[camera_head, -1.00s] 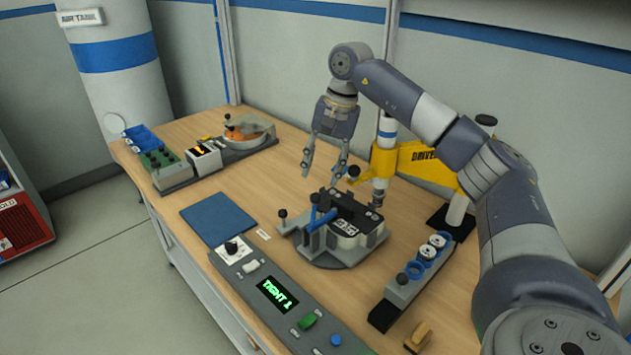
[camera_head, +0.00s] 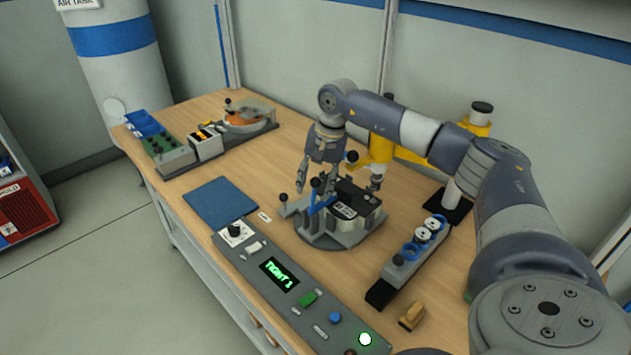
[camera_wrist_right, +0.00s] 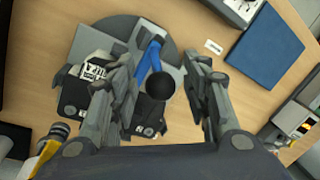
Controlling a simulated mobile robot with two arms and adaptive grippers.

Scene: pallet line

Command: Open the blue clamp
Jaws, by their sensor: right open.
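The blue clamp (camera_head: 321,203) is a blue lever with a black ball knob, on the round grey fixture (camera_head: 322,238). In the right wrist view the blue lever (camera_wrist_right: 151,58) and its black knob (camera_wrist_right: 161,83) show between the fingers. A black and white part (camera_head: 357,200) sits in the fixture beside the lever. My right gripper (camera_head: 315,189) is open just above the clamp, with its fingers pointing down. In the wrist view the open fingers (camera_wrist_right: 170,70) are on either side of the knob, without a clear grip on it. My left gripper is out of view.
A control panel (camera_head: 262,243) with a green "TIGHT 1" display lies in front of the fixture. A blue mat (camera_head: 221,203) is to the left. A rack with blue rings (camera_head: 409,250) stands to the right. A yellow driver (camera_head: 382,150) stands behind.

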